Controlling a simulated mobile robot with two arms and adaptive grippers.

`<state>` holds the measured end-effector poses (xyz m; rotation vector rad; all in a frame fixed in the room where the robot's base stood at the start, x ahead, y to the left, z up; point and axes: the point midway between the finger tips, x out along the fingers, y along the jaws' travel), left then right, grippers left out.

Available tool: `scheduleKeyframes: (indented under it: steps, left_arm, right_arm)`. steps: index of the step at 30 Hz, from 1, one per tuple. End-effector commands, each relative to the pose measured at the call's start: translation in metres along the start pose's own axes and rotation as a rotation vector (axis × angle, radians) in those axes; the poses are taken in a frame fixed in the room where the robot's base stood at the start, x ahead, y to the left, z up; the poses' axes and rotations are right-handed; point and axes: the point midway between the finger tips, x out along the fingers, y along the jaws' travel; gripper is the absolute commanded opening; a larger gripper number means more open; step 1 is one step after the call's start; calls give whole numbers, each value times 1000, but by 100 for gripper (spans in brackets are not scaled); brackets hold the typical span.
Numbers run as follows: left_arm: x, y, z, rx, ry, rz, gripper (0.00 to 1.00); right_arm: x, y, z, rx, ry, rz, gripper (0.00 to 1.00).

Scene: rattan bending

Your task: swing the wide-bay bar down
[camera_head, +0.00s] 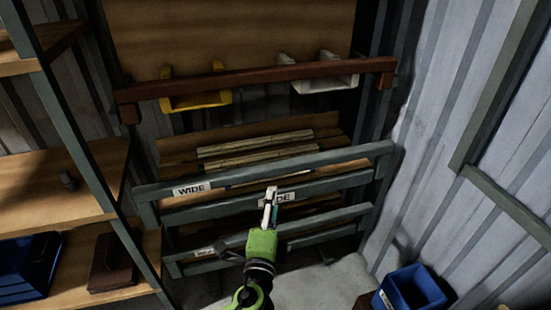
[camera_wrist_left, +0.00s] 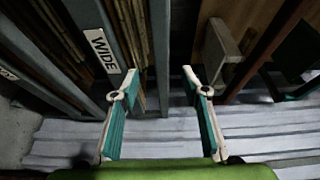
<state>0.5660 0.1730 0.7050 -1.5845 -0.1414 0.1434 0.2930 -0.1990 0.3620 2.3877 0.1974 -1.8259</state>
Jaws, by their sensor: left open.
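A grey bar with a WIDE label (camera_head: 330,158) runs across the front of the rack, above a second grey rail (camera_head: 350,181) that also bears a WIDE label. I cannot tell which of them swings. My left gripper (camera_head: 271,193) is in front of the rack's middle and partly covers the lower label. In the left wrist view its fingers (camera_wrist_left: 160,84) are spread and empty. A labelled grey rail (camera_wrist_left: 88,20) lies to their left there, and they look apart from it. My right gripper is not in view.
Rattan poles (camera_head: 255,150) lie behind the bars. A brown bar (camera_head: 250,77) crosses above, near a yellow bracket (camera_head: 196,101) and a white bracket (camera_head: 325,84). Wooden shelves (camera_head: 60,188) stand left. A blue bin (camera_head: 415,288) is at the lower right.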

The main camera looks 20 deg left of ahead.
Motion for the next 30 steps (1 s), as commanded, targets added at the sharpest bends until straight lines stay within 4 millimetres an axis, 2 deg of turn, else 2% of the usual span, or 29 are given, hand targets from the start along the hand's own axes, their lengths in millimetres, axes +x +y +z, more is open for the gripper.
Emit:
scheduleKeyframes:
  steps: [3,7,15,21,25,30]
  left_arm:
    - [6,-3,5,22,-23,-6,42]
    - [24,-3,6,22,-24,-7,42]
    - [81,-3,7,21,-23,-7,42]
    - [117,-2,7,21,-22,-5,42]
    - [131,-2,8,18,-22,-4,42]
    - [138,-2,8,17,-21,-3,42]
  right_arm:
    - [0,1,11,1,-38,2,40]
    - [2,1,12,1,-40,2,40]
    - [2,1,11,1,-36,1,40]
    - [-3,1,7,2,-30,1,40]
    - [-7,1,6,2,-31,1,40]
    - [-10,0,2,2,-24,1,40]
